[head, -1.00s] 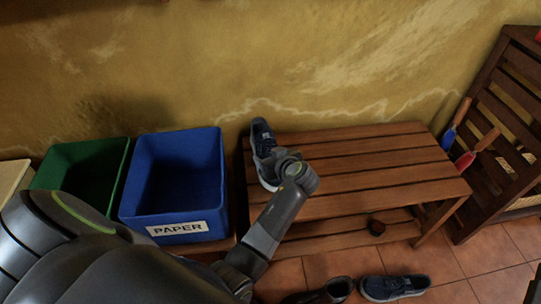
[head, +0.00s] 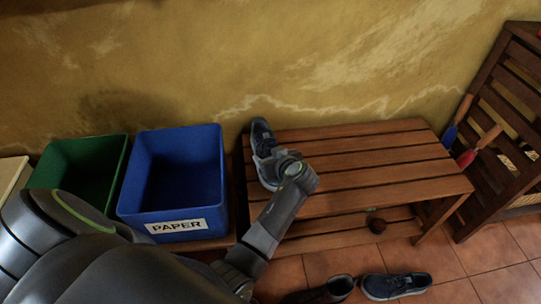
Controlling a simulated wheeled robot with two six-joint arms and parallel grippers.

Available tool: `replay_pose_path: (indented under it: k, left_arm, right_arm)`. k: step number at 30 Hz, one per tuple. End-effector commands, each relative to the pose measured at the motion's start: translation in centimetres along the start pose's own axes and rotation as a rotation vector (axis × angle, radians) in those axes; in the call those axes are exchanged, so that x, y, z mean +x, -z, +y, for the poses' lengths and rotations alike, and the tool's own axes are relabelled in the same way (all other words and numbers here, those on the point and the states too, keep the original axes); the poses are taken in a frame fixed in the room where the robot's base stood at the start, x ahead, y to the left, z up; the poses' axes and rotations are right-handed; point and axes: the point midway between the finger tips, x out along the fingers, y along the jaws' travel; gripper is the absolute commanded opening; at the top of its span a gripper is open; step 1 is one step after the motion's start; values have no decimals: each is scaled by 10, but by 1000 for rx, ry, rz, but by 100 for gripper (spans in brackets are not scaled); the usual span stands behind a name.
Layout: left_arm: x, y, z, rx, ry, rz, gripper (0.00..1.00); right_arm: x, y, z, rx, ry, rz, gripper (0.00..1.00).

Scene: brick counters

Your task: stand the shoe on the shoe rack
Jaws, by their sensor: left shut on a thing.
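A dark blue shoe with a pale sole (head: 262,135) is at the left end of the wooden slatted shoe rack (head: 380,160), toe toward the wall. My left gripper (head: 267,158) is shut on the shoe, and my wrist hides part of it. I cannot tell whether the sole touches the slats. My right gripper is not in view.
A blue paper bin (head: 178,180) and a green bin (head: 85,165) stand left of the rack. A similar blue shoe (head: 396,286) and a dark shoe (head: 325,291) lie on the tiles in front. A wooden slatted stand (head: 500,130) is at the right. The rack's right top is clear.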

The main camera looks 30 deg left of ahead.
Motion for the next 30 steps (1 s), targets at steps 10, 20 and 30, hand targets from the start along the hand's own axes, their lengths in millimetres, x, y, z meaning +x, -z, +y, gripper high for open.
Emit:
replay_pose_path:
  k: [10, 20, 30]
  left_arm:
    - [2, -2, 0, -1, 0, 1, 36]
    - [4, -6, 0, -1, -1, 1, 73]
    - [4, -7, 0, 0, 0, -1, 90]
  right_arm:
    - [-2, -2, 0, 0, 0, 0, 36]
    - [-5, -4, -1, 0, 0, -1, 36]
    - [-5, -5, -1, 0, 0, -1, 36]
